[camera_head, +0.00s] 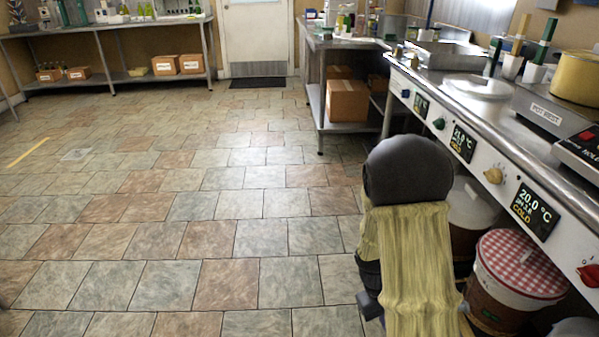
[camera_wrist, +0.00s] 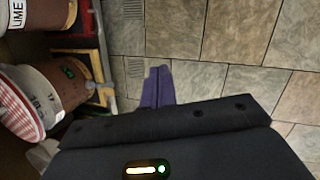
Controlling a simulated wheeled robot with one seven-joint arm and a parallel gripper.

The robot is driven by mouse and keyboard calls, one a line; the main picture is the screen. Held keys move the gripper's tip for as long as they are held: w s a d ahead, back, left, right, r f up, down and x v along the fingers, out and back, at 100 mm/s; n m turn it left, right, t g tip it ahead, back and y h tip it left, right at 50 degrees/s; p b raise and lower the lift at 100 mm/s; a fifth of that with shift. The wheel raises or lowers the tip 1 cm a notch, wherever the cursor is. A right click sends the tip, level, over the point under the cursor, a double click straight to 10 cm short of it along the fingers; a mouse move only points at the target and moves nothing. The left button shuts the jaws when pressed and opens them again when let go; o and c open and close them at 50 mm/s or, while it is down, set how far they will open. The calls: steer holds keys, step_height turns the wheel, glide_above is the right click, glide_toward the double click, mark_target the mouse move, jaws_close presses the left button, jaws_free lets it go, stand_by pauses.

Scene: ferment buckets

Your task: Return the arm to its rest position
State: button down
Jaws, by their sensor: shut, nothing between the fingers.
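My gripper (camera_wrist: 157,80) shows in the wrist view as purple fingers held together, with nothing between them. It is over the tiled floor, to the right of the buckets and apart from them. In the head view my arm (camera_head: 408,170) is folded low in front of the counter, and the fingers are hidden there.
Under the counter (camera_head: 470,105) at right stand a bucket with a red checked cover (camera_head: 522,262) and a white-topped bucket (camera_head: 468,210). They also show at left in the wrist view, beside a wooden frame (camera_wrist: 102,50). The floor (camera_head: 180,190) at left is clear.

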steer(key=s+a+r+m+t+y+p, duration=0.2)
steer(key=s+a+r+t, duration=0.1)
steer(key=r, duration=0.5)
steer(key=s+a+r+m+t+y+p, duration=0.1)
steer(key=s+a+r+t, duration=0.15)
steer(key=r, duration=0.55)
step_height(320, 180, up, 37)
steer(key=p, duration=3.7)
steer(key=shift+w+g, duration=0.3)
steer(key=shift+g, duration=0.05)
